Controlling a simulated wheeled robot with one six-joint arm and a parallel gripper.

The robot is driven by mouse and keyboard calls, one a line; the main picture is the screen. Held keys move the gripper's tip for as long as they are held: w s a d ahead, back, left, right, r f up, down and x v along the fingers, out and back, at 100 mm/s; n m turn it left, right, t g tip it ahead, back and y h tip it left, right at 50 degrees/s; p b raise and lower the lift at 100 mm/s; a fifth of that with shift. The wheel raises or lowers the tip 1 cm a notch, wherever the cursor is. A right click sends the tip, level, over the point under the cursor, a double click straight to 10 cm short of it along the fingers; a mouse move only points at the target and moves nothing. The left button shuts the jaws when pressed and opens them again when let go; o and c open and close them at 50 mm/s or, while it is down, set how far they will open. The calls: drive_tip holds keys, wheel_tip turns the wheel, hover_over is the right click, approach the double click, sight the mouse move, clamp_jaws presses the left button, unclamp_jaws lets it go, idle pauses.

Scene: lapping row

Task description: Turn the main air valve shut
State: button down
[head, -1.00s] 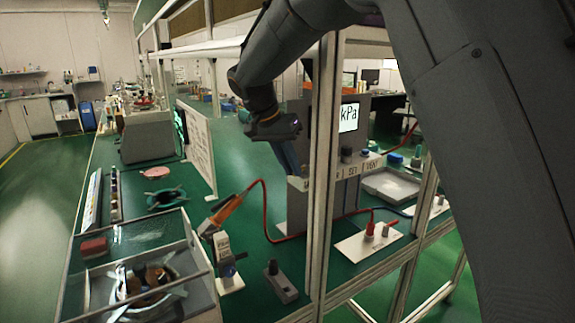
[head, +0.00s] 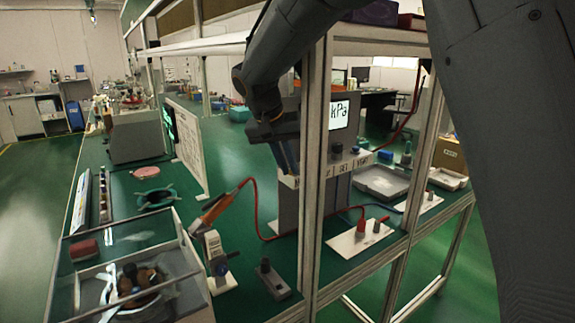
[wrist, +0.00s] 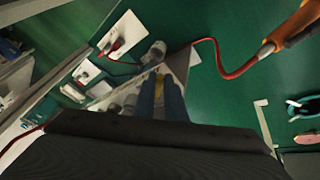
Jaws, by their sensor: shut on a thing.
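The grey pressure box (head: 287,215) with a lit kPa display (head: 339,115) stands on the green bench. Its front ledge has a row of labels, with SET and VENT readable; the leftmost starts with M and is partly covered. My gripper (head: 290,160) points down at this left end of the ledge. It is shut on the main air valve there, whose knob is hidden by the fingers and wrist. In the wrist view, my gripper (wrist: 160,95) shows its two fingers close together over the box, with grey knobs beside them.
A bench frame post (head: 314,170) stands close right of my arm. A red hose (head: 257,210) joins an orange-handled tool (head: 215,208) to a white plate with red fittings (head: 352,245). A clear-walled box (head: 130,285) is at front left. A white board (head: 187,145) stands behind.

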drive_tip(key=c, duration=1.8)
unclamp_jaws()
drive_tip(key=b+v, duration=0.1)
drive_tip(key=v, duration=0.7)
drive_tip(key=shift+w, duration=0.1)
